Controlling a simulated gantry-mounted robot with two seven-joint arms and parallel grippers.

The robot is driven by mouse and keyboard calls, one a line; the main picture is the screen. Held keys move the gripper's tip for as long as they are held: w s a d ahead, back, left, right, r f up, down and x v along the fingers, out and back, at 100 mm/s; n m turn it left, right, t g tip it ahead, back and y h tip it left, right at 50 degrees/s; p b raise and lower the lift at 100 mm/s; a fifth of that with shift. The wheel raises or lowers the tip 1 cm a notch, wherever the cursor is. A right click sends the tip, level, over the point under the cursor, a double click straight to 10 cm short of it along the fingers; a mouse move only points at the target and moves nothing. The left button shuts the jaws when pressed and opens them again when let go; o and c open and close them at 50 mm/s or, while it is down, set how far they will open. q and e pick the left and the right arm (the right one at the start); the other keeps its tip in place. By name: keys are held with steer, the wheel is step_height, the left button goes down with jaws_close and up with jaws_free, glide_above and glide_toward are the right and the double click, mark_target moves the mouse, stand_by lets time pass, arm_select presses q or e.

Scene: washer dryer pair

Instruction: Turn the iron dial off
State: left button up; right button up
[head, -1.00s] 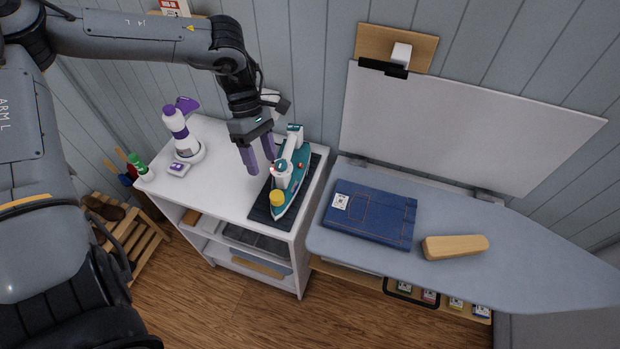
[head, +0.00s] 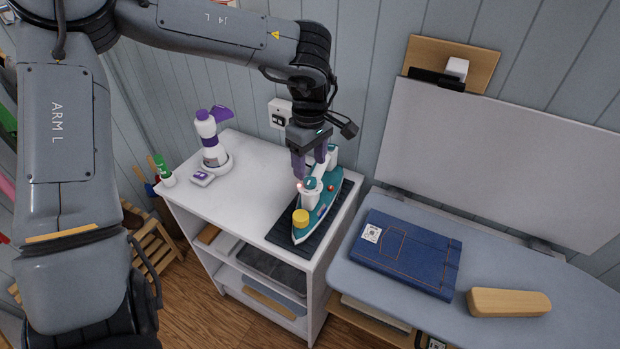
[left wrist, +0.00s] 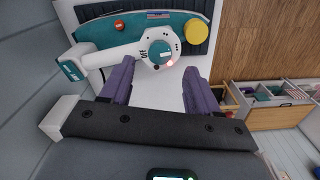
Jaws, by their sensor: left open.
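The iron (head: 318,204) is teal and white with a yellow cap (head: 300,218), standing on a dark ribbed mat (head: 282,236) on the white cabinet top. In the left wrist view the iron's dial (left wrist: 158,50) is a round knob on the white body, with "OFF" lettering beside it and a small red light glowing close by. My left gripper (head: 311,165) is above the rear part of the iron, its purple fingers pointing down. In the left wrist view the open fingers (left wrist: 158,84) point toward the dial, with nothing between them. My right gripper is not in view.
The ironing board (head: 372,285) to the right bears folded jeans (head: 408,254) and a wooden block (head: 508,302). A wall outlet (head: 279,113) is behind my left gripper.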

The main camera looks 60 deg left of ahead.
mark_target(310, 180)
arm_select(q)
steer(key=shift+f+b, duration=0.45)
steer(key=shift+f, duration=1.95)
steer(key=c, duration=1)
steer(key=shift+c, duration=0.2)
steer(key=shift+r, duration=0.1)
